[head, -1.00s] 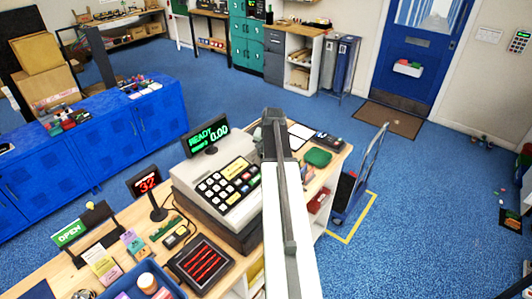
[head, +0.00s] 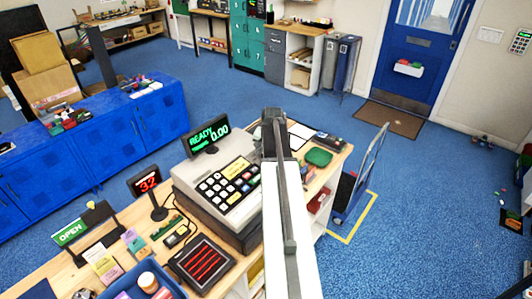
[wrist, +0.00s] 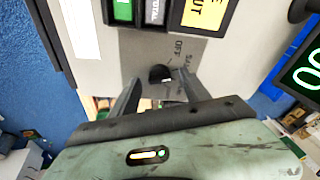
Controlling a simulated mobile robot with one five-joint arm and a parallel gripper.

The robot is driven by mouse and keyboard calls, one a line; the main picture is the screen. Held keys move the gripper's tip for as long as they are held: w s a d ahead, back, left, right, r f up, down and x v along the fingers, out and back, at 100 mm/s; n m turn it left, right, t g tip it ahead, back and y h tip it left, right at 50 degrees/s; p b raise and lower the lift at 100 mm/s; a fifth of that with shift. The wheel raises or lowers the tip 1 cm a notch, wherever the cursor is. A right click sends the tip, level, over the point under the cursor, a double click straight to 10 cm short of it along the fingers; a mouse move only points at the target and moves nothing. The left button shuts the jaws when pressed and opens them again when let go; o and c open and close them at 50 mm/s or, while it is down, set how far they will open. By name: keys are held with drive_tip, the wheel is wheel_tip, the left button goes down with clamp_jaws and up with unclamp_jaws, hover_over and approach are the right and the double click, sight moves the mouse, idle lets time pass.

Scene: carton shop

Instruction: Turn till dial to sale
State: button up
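The till (head: 215,190) stands on the wooden counter in the head view, its green display (head: 208,137) reading READY 0.00. In the wrist view the till dial (wrist: 160,73) is a small dark round knob on a grey plate. Lettering reading OFF and a partly hidden word starting SA stand to its right. My gripper (wrist: 159,80) is open, with one finger on each side of the dial. I cannot tell whether the fingers touch it. In the head view my arm hides the dial and the fingers.
A red 32 sign (head: 147,183), a dark tray with red bars (head: 202,263) and a blue bin (head: 165,283) share the counter. A green pad (head: 318,157) lies to the right of my arm. A hand truck (head: 362,175) stands beyond the counter. Blue floor is open behind.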

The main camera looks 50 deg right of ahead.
drive_tip(key=p+v, duration=0.7)
drive_tip(key=v, duration=0.1)
drive_tip(key=shift+f, duration=0.1)
drive_tip(key=shift+d, duration=0.1)
